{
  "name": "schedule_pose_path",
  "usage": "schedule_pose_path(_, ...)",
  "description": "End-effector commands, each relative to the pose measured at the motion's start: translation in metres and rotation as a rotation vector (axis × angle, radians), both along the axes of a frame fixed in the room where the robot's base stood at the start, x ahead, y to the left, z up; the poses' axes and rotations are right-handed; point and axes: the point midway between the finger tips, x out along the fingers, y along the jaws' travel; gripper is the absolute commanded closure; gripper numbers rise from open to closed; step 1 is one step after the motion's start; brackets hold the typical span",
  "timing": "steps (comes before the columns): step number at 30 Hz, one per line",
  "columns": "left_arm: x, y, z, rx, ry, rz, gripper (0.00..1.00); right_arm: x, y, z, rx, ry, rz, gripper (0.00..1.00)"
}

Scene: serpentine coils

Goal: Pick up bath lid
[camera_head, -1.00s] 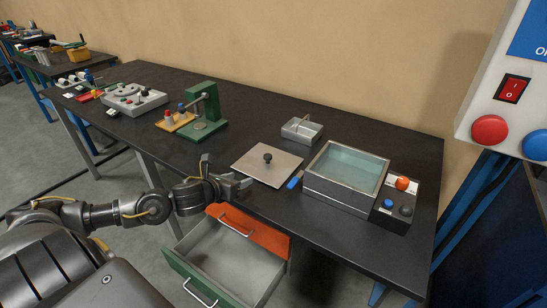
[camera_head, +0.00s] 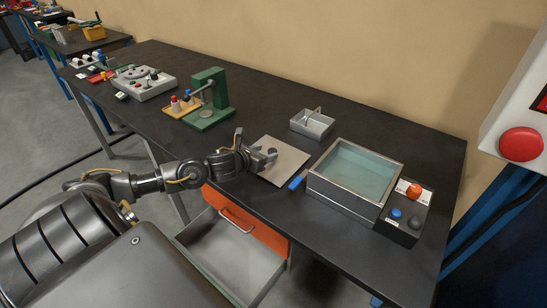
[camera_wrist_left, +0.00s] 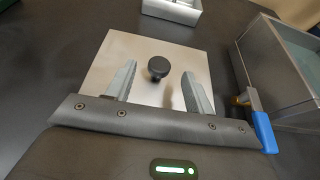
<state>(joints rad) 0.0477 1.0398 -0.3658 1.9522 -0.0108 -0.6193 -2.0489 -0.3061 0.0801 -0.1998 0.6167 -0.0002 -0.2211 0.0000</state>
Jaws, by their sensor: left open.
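The bath lid (camera_head: 287,165) is a flat square metal plate lying on the dark bench, left of the bath (camera_head: 355,175). Its black round knob (camera_wrist_left: 158,66) stands at the middle of the plate in the left wrist view. My left gripper (camera_head: 268,157) is over the near-left part of the lid, beside the knob. In the left wrist view its two fingers (camera_wrist_left: 158,88) are spread apart, with the knob beyond and between their tips. The gripper is empty. The gripper partly hides the lid in the head view. My right gripper is not in view.
A blue-handled part (camera_head: 297,182) sits at the bath's left side. A small grey tray (camera_head: 312,124) lies behind the lid. A control box (camera_head: 405,214) stands right of the bath. A green press (camera_head: 210,98) stands to the left. An open drawer (camera_head: 225,250) is below the bench.

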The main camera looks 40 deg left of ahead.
Motion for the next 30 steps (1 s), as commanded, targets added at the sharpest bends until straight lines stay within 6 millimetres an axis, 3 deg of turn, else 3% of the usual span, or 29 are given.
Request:
schedule_pose_path(6,0.006,-0.001,-0.002,-0.002,0.0,-0.001,0.47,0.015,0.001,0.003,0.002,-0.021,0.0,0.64)
schedule_pose_path(18,0.047,0.001,-0.025,-0.002,-0.001,-0.001,0.47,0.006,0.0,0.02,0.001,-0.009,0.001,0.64)
schedule_pose_path(26,0.049,0.001,-0.028,0.0,0.0,-0.003,0.47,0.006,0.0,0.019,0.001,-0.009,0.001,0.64)
schedule_pose_path(30,0.049,0.001,-0.028,0.0,0.0,-0.003,0.63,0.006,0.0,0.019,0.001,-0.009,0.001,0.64)
